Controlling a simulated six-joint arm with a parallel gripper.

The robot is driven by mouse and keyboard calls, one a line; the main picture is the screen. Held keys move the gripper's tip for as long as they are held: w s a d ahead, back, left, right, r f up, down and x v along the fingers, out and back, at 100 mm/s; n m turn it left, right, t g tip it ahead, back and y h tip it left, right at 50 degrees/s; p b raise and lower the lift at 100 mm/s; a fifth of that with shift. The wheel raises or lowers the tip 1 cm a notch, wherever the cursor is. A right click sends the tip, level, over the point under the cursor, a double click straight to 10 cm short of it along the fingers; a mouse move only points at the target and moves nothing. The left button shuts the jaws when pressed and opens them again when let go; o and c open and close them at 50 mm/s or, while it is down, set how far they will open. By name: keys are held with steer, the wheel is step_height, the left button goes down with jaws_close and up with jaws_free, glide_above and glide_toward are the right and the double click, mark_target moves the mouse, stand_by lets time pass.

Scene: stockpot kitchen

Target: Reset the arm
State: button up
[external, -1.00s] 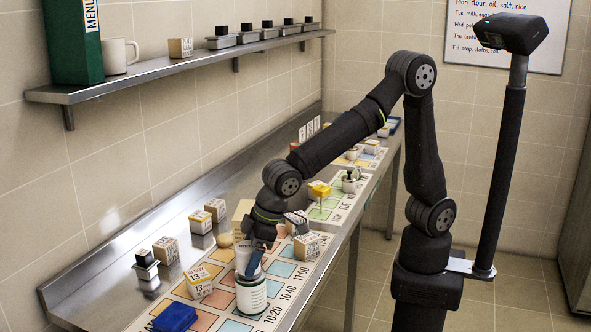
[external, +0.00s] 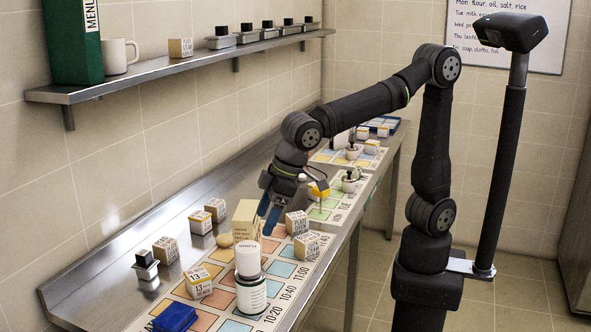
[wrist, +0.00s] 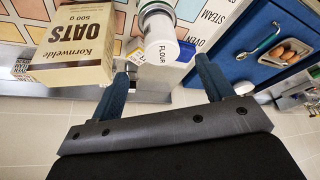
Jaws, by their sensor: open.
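My gripper (external: 271,205) is open and empty, raised over the counter, back and to the right of a white flour container (external: 247,258).
Several small printed cubes (external: 198,281) stand on the counter (external: 105,275) and its coloured chart (external: 282,270). A blue block (external: 175,318) is at the front. The wall shelf (external: 150,72) holds a mug (external: 119,55).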

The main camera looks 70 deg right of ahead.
mark_target(250, 246)
steer(key=x, duration=1.2)
steer(key=shift+d+f, duration=0.1)
steer(key=shift+f, duration=0.15)
step_height(250, 246, up, 2)
steer(key=shift+r, duration=0.6)
steer(key=shift+f, duration=0.15)
